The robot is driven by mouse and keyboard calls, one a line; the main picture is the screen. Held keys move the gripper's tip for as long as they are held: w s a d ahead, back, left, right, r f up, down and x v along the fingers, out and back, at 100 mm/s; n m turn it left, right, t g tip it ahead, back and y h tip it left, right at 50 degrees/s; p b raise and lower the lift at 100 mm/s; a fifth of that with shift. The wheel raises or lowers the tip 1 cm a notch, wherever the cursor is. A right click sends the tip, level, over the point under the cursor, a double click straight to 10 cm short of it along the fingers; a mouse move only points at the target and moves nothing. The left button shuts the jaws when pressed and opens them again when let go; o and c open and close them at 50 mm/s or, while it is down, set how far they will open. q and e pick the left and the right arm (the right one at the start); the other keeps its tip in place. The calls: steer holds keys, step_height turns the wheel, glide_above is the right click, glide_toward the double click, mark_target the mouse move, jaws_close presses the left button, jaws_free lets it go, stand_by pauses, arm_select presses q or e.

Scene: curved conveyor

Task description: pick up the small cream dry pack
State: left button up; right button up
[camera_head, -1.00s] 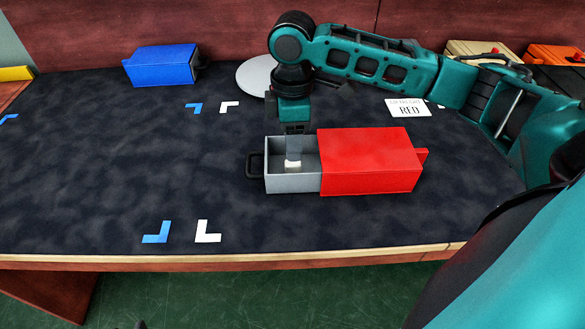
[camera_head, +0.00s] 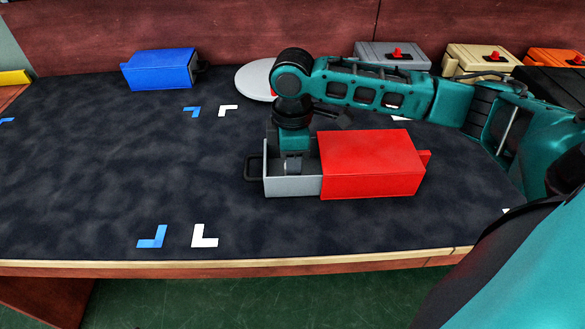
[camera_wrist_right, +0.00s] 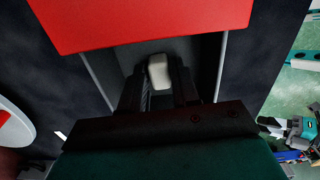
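The small cream dry pack (camera_wrist_right: 159,72) shows in the right wrist view, inside the grey drawer (camera_head: 293,187) that sticks out of the red box (camera_head: 370,165). My right gripper (camera_head: 292,165) points straight down into the drawer. In the right wrist view its two dark fingers (camera_wrist_right: 160,88) stand on either side of the pack, very close to it. Whether they press on it cannot be told. In the head view the pack is hidden by the gripper and the drawer wall. My left gripper is not in view.
A blue box (camera_head: 158,70) stands at the back left. A round white plate (camera_head: 254,80) lies behind my right arm. Grey (camera_head: 392,55), cream (camera_head: 480,60) and orange (camera_head: 553,55) boxes line the back right. The table's left and middle are clear.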

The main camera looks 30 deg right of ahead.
jaws_close()
